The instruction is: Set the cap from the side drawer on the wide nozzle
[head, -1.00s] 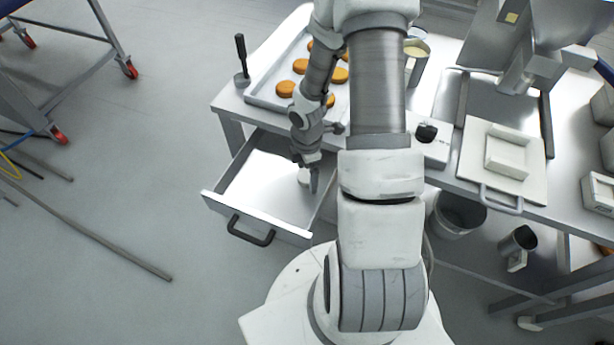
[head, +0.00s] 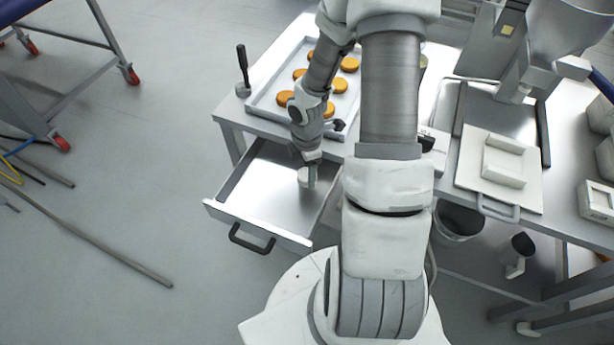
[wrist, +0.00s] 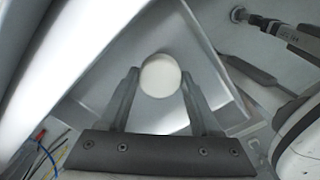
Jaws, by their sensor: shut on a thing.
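The cap is a small white round piece (head: 303,178), seen over the right part of the open side drawer (head: 262,194). My gripper (head: 309,178) points down there and is shut on the cap. In the wrist view the cap's round pale face (wrist: 160,76) sits between the two fingertips of my gripper (wrist: 159,82). I cannot tell whether the cap is clear of the drawer floor. A grey machine with a hopper (head: 570,25) stands at the upper right; I cannot make out for sure which part is the wide nozzle.
A tray (head: 262,100) of orange-brown rounds lies on the table behind the drawer, with a black-handled tool (head: 242,70) at its left. The drawer's front wall and black handle (head: 250,240) stick out.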

